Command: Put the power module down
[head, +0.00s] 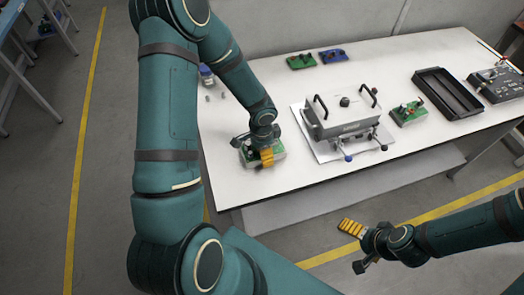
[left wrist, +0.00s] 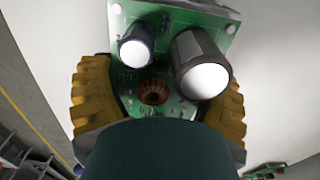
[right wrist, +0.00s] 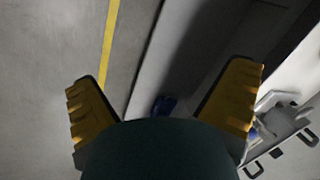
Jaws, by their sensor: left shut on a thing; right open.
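The power module (head: 270,152) is a green circuit board near the left front edge of the white table (head: 240,192). In the left wrist view the power module (left wrist: 215,22) carries two large capacitors and a copper coil. My left gripper (head: 265,157) is shut on it, with a yellow finger on each side in the left wrist view (left wrist: 158,95). Whether the board touches the table I cannot tell. My right gripper (head: 352,246) is open and empty, off the table's front edge over the floor; its spread fingers show in the right wrist view (right wrist: 165,95).
A grey test fixture (head: 340,118) with black handles stands mid-table. A green board (head: 408,113) lies right of it, beside a black tray (head: 447,93) and a grey device (head: 497,84). Green (head: 300,61) and blue (head: 333,56) boards lie at the back. Table between module and fixture is clear.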

